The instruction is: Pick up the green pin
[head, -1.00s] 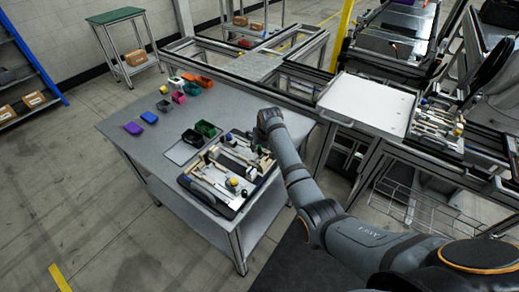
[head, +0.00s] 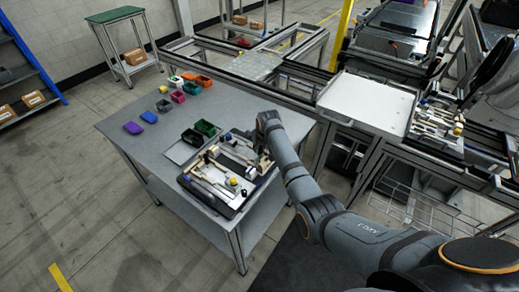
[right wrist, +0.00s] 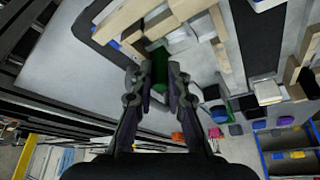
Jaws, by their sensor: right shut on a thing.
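The green pin (right wrist: 158,66) shows in the right wrist view between the two fingers of my right gripper (right wrist: 160,80). The fingers are shut on it. Its far end is hidden among the wooden blocks. In the head view my right gripper (head: 263,156) is small and dark at the right edge of the pallet fixture (head: 222,204), and the pin cannot be made out there. The fixture is a dark-edged tray with wooden bars and small parts, lying on the grey table (head: 130,145). My left gripper is not in view.
Several small coloured bins stand behind the fixture, among them a dark green bin (head: 205,128), a blue bin (head: 149,117) and a purple bin (head: 132,128). A white tray surface (head: 367,102) and a second loaded fixture (head: 437,122) are at the right.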

